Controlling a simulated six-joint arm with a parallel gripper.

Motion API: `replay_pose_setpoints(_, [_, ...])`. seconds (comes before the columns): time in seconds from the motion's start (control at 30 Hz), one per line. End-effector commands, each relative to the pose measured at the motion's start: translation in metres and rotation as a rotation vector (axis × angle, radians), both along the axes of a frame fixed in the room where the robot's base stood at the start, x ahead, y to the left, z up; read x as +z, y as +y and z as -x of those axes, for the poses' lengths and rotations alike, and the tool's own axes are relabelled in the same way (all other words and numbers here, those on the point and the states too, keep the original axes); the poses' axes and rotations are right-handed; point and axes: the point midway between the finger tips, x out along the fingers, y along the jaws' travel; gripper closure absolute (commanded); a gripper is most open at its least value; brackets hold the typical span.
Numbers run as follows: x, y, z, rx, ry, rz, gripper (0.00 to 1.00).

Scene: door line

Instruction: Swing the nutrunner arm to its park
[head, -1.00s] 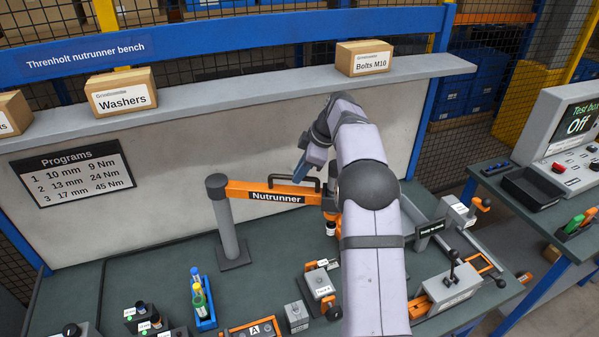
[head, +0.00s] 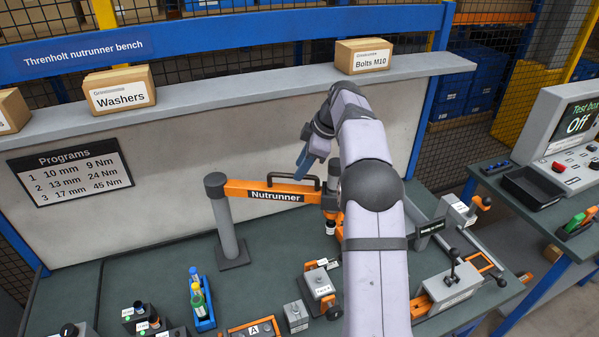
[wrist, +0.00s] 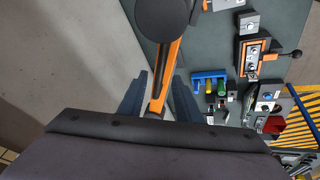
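The orange nutrunner arm (head: 240,188) reaches right from a grey post (head: 230,235), with a black handle (head: 290,178) on top. Its tool end (head: 331,205) is partly hidden by my arm. My gripper (head: 303,172) has blue fingers and hangs pointing down close to the handle's right part. In the wrist view my gripper (wrist: 161,80) is open, with a finger on each side of the orange nutrunner arm (wrist: 170,65). The post's dark round top (wrist: 163,18) shows beyond. I cannot tell whether a finger touches the handle. No park is clearly identifiable.
A grey shelf (head: 230,93) with boxes runs behind. Bottles in a blue rack (head: 203,315), a lever fixture (head: 452,287) and other fixtures stand on the front bench.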

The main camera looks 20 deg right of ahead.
Motion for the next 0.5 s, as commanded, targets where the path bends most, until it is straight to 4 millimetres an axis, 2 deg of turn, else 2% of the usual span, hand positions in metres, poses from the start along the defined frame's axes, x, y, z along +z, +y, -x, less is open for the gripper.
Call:
replay_pose_setpoints(0.3, [0.037, -0.011, 0.013, -0.001, -0.004, 0.002, 0.69])
replay_pose_setpoints(0.5, [0.046, -0.013, 0.017, -0.002, -0.001, 0.0, 0.69])
